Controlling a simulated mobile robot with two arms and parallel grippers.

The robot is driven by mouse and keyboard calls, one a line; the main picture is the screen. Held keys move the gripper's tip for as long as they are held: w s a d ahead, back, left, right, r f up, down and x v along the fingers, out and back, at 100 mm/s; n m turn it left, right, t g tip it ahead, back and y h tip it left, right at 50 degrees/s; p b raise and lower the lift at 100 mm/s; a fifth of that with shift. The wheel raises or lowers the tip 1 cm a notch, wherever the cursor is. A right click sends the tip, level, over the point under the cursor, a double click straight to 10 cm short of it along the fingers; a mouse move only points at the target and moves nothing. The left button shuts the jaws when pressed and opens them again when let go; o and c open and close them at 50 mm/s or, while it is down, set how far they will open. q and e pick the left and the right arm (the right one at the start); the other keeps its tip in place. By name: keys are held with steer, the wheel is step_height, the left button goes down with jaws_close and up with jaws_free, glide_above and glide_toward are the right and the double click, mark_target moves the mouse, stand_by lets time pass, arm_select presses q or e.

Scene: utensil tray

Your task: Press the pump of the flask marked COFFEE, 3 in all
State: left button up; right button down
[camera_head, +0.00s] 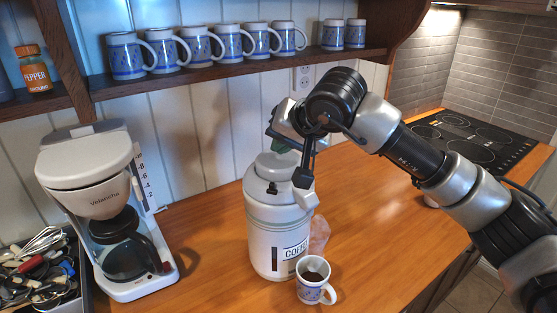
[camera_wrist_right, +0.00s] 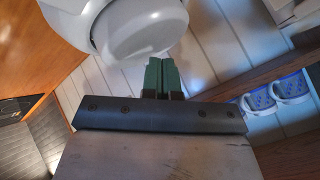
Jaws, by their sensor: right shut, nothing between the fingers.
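The white flask (camera_head: 279,233) marked COFFEE stands upright on the wooden counter, with its round pump top (camera_head: 277,164) up. My right gripper (camera_head: 284,146) is above and just behind the pump top, with its fingers pointing down and partly hidden by the wrist. In the right wrist view the shut green fingertips (camera_wrist_right: 161,75) are close to the edge of the white pump top (camera_wrist_right: 140,28), with nothing between them. I cannot tell whether they touch it. A blue-patterned mug (camera_head: 314,281) with dark liquid in it stands in front of the flask. My left gripper is not in view.
A coffee maker (camera_head: 95,182) stands at the left, beside a utensil tray (camera_head: 84,290). A shelf (camera_head: 215,68) with several mugs and a pepper jar (camera_head: 33,69) hangs above the counter. A cooktop (camera_head: 470,139) is at the right. The counter right of the flask is mostly clear.

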mark_target(282, 157)
steer(key=shift+s+f+b, duration=0.1)
steer(key=shift+f+b, duration=0.9)
steer(key=shift+f, duration=0.1)
stand_by(0.9)
steer(key=shift+r, duration=0.1)
steer(key=shift+r+p, duration=0.85)
steer(key=shift+r, duration=0.55)
steer(key=shift+r, duration=0.15)
steer(key=shift+r+p, duration=1.4)
steer(key=shift+r, duration=1.05)
steer(key=shift+f, duration=0.1)
